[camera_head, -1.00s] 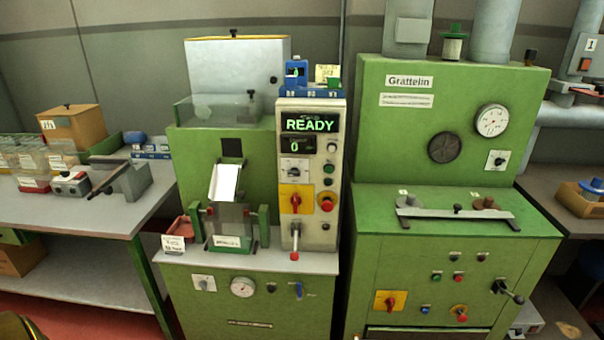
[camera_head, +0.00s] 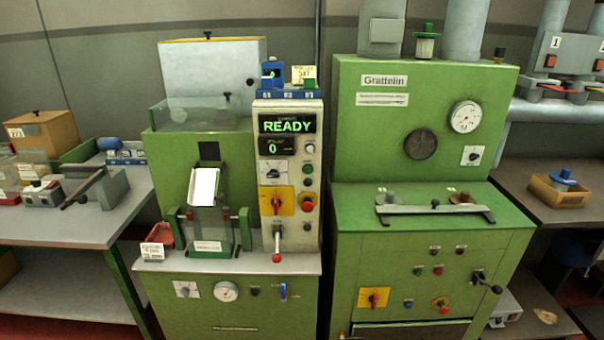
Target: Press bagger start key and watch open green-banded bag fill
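The bagger is a green machine (camera_head: 180,165) left of centre with a grey control panel (camera_head: 291,230). Its display (camera_head: 287,124) reads READY, and a smaller display (camera_head: 273,146) below reads 0. The panel carries a green button (camera_head: 308,169), a red button (camera_head: 307,201), a black button and a red rotary switch on a yellow plate (camera_head: 277,203). Neither of my grippers is in view.
A larger green machine labelled Grattelin (camera_head: 388,110) stands to the right, with a narrow gap between. A grey bench (camera_head: 75,222) with boxes and a lever tool is on the left. A red scoop tray (camera_head: 160,234) and small label card (camera_head: 152,252) sit on the bagger's ledge.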

